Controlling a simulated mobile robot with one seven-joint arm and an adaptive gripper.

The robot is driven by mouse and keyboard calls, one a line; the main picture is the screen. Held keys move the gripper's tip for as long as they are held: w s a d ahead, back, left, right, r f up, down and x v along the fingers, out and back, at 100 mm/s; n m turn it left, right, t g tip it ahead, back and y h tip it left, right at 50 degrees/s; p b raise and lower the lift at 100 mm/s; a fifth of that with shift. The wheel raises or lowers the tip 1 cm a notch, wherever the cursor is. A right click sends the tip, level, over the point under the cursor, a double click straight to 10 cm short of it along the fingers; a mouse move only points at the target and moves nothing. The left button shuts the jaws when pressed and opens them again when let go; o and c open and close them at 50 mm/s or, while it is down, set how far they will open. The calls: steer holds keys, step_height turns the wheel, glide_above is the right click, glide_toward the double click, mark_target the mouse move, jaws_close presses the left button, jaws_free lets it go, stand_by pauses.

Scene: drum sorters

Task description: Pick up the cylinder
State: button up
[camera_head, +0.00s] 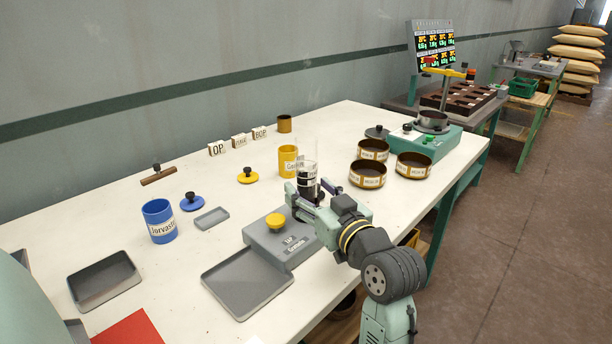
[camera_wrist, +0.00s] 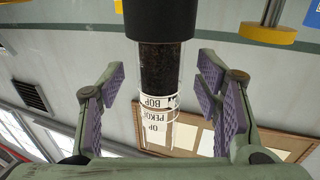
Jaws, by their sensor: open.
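The cylinder (camera_head: 307,172) is a clear upright tube with dark contents and a black end. It stands on the white table beside the grey unit with the yellow knob. In the wrist view the cylinder (camera_wrist: 159,75) appears inverted, with dark grains inside and white labels reading BOP, PEKOE and OP.
A grey unit with a yellow knob (camera_head: 276,221) and a grey tray (camera_head: 248,300) are close to my gripper. A yellow canister (camera_head: 288,161) stands behind the cylinder. Several round brown tins (camera_head: 367,181) are to the right. A blue canister (camera_head: 159,228) stands left.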

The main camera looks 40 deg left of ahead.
steer(key=shift+x, duration=0.9)
steer(key=shift+c, duration=0.2)
steer(key=c, duration=1.3)
steer(key=shift+r, duration=0.1)
